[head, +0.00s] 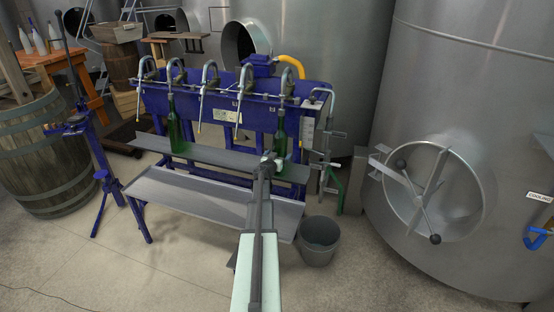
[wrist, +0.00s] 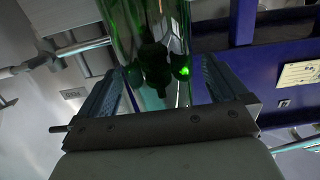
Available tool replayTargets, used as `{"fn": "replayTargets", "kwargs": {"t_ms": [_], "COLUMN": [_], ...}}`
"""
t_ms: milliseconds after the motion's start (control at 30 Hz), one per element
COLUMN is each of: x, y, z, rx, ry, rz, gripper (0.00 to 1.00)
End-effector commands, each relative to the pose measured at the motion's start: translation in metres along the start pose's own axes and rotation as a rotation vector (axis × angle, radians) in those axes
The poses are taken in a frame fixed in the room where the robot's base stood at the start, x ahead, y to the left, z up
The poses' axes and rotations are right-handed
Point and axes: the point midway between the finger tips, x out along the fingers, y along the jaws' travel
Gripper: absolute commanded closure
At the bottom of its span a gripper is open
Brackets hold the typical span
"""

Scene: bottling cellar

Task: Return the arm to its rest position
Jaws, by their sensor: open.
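My arm reaches forward in the head view, and my gripper (head: 268,158) is at the right green bottle (head: 280,135). That bottle stands upright on the grey shelf of the blue filling machine (head: 230,105), under a right-hand spout. In the wrist view the green bottle (wrist: 150,35) rises between the two spread fingers of my gripper (wrist: 163,82). The jaws are open; I cannot tell whether either finger touches the glass. A second green bottle (head: 174,130) stands upright on the same shelf, under a left spout.
A grey tray (head: 165,190) lies in front of the shelf. A grey bucket (head: 320,240) stands on the floor at right. A steel tank (head: 490,100) with a round hatch fills the right. A barrel (head: 45,150) and a blue stand (head: 95,150) are at left.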

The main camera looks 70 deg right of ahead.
Motion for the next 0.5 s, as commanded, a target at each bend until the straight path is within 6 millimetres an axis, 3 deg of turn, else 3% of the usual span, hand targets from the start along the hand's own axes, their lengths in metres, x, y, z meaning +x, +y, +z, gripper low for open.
{"fn": "replayTargets", "kwargs": {"t_ms": [500], "x": [0.017], "y": [-0.001], "z": [0.000], "rx": [0.000], "ry": [0.000], "rz": [-0.001], "gripper": [0.00]}}
